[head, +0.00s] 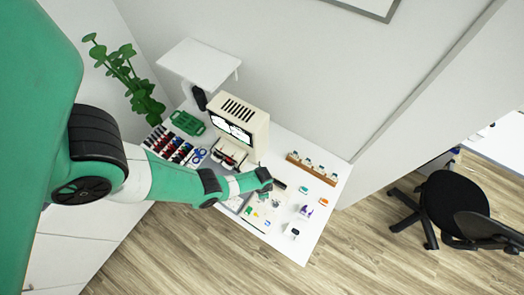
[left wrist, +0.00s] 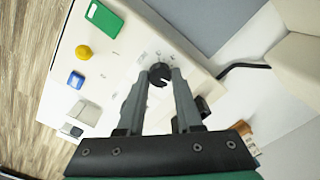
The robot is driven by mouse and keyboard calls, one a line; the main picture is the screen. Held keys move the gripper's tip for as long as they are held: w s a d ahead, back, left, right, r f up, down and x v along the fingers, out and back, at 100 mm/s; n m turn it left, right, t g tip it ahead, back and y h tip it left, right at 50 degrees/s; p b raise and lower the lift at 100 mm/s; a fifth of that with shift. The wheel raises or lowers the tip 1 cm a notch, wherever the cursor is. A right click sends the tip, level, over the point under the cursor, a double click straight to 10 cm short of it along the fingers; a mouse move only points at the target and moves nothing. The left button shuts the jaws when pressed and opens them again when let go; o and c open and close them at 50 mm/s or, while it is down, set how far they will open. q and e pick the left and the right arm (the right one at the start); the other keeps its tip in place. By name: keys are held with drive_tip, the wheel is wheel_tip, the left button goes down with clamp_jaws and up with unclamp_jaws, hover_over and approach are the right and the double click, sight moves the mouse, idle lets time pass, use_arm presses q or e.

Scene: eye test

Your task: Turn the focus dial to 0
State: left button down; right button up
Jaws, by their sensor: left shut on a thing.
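The focus dial (left wrist: 160,74) is a round black knob with a light notch, on a white panel (left wrist: 118,62) with small marks around it in the left wrist view. My left gripper (left wrist: 160,80) has its two grey fingers on either side of the dial and is shut on it. In the head view my left gripper (head: 267,184) is over the white table, and the dial is hidden there. The number that the dial points to is too small to read. My right gripper is not in view.
The panel also carries a green block (left wrist: 103,18), a yellow knob (left wrist: 83,52) and a blue piece (left wrist: 76,79). A cream machine with a screen (head: 232,128) stands behind my arm. A wooden rack (head: 312,169) is right of my gripper. Floor is clear in front.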

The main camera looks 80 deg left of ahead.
use_arm(q)
drive_tip(key=shift+m, duration=0.7)
drive_tip(key=shift+f, duration=0.1)
drive_tip(key=c, duration=0.6)
unclamp_jaws()
